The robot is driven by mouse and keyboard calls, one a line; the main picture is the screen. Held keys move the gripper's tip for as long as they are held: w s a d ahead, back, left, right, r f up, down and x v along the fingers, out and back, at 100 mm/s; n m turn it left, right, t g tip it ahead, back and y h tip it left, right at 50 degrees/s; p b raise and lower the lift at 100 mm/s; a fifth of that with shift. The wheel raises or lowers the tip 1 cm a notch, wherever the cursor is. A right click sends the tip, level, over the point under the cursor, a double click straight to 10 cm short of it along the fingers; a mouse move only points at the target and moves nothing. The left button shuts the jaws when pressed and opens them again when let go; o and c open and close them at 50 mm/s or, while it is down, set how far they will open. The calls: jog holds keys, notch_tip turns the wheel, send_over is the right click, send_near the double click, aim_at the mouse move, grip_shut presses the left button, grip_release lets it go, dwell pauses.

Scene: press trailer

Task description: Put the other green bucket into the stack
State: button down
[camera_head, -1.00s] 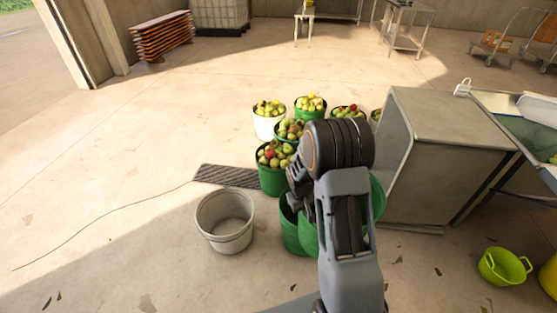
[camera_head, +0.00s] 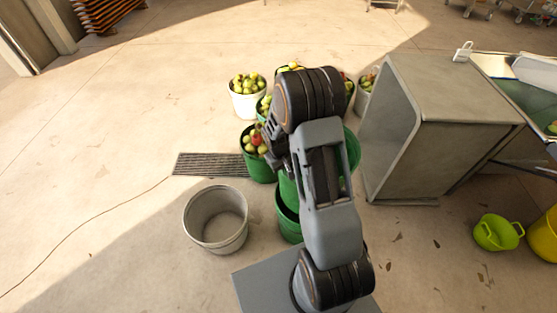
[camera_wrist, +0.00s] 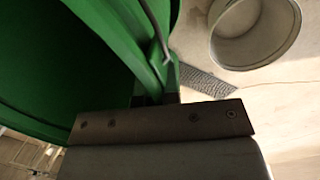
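A green bucket (camera_head: 353,152) shows on both sides of my arm in the head view, mostly hidden behind it. It fills the left of the wrist view (camera_wrist: 60,75), with its rim and a thin handle close to the fingers. My gripper (camera_wrist: 168,82) appears shut on this rim; the arm hides its fingertips in the head view. Another green bucket (camera_head: 288,222) stands on the floor just below and left of the held one, partly covered by my arm. Whether the two touch is hidden.
An empty grey-white bucket (camera_head: 216,220) stands at left, near a floor grate (camera_head: 205,165). Buckets of apples, one green (camera_head: 258,168) and one white (camera_head: 248,105), stand behind. A large grey metal box (camera_head: 440,130) is close at right. A lime tub (camera_head: 494,233) lies far right.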

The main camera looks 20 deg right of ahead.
jog(key=shift+w+f+b, duration=0.25)
jog(key=shift+f+b, duration=0.15)
jog(key=shift+f, duration=0.1)
notch_tip(320, 180, down, 25)
jog(key=b, duration=1.9)
jog(key=shift+r, duration=0.1)
jog(key=c, duration=1.3)
grip_release()
jog(key=shift+o, duration=0.2)
notch_tip(320, 180, up, 14)
jog(key=w+a+p, duration=0.1)
jog(key=a+p, duration=0.1)
jog(key=p, duration=0.1)
jog(key=shift+f+p, duration=0.2)
jog(key=shift+p, duration=0.2)
jog(key=shift+s, duration=0.1)
